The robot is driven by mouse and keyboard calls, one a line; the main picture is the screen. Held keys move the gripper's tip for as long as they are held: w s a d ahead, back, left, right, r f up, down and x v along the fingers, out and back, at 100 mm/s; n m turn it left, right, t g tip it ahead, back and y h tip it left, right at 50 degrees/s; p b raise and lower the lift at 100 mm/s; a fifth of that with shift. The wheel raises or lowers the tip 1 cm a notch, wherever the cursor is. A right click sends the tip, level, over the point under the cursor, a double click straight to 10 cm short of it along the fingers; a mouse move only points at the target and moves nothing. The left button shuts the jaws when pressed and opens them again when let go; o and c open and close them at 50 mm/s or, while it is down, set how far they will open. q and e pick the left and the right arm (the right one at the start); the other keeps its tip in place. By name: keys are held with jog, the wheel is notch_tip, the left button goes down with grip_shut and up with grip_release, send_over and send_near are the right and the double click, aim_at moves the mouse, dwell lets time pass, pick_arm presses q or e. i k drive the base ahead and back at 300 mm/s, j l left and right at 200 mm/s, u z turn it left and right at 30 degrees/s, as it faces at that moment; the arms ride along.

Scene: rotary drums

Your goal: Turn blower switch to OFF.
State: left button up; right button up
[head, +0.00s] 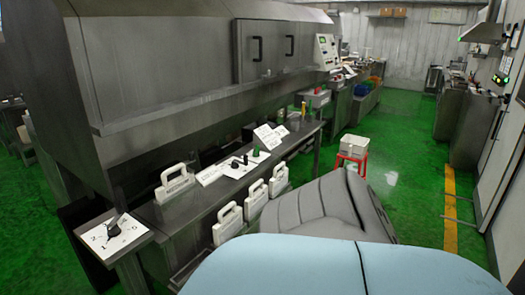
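A white dial plate (112,236) with a black rotary knob (113,230) lies on the near left corner of the steel bench. Neither of my grippers is in view.
A long steel machine (150,60) stands behind the bench. White handled units (228,223) line the bench front. A red stool (351,160) with a white container (353,146) stands farther along the aisle. The green floor (410,165) is clear to the right.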

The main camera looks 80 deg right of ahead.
aim_at(257, 150)
jog(key=z, duration=2.55)
jog(key=i+l+u, duration=0.1)
jog(key=u, duration=0.35)
jog(key=i+l+u, duration=0.15)
jog(key=u, duration=0.3)
jog(key=i+l+u, duration=0.35)
jog(key=l, duration=0.3)
jog(key=i+l+u, duration=0.15)
jog(key=l, duration=0.25)
jog(key=i+l, duration=0.1)
jog(key=l, duration=0.25)
jog(key=i+l+u, duration=0.1)
jog(key=l, duration=0.25)
jog(key=i+l+u, duration=0.1)
jog(key=l, duration=0.25)
